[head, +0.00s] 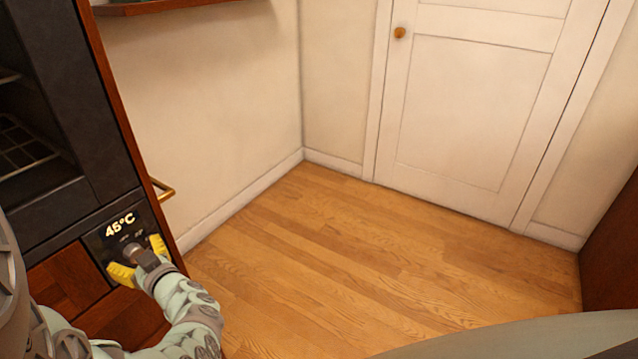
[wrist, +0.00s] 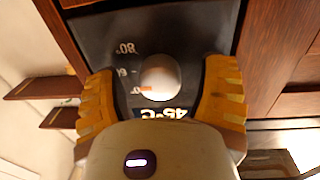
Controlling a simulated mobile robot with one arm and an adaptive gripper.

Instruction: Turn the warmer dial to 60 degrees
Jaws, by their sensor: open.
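The warmer dial (wrist: 160,78) is a round pale knob on a dark panel, seen in the wrist view. Its orange pointer mark points left, near a partly hidden number below the 60 mark. The 80 mark (wrist: 126,47) is farther up. In the head view my gripper (head: 139,258) is at the panel and hides the dial.
The warmer cabinet (head: 97,150) with a dark glass front and wire racks stands at the left. The wooden floor (head: 330,260) is clear up to a white door (head: 465,110).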

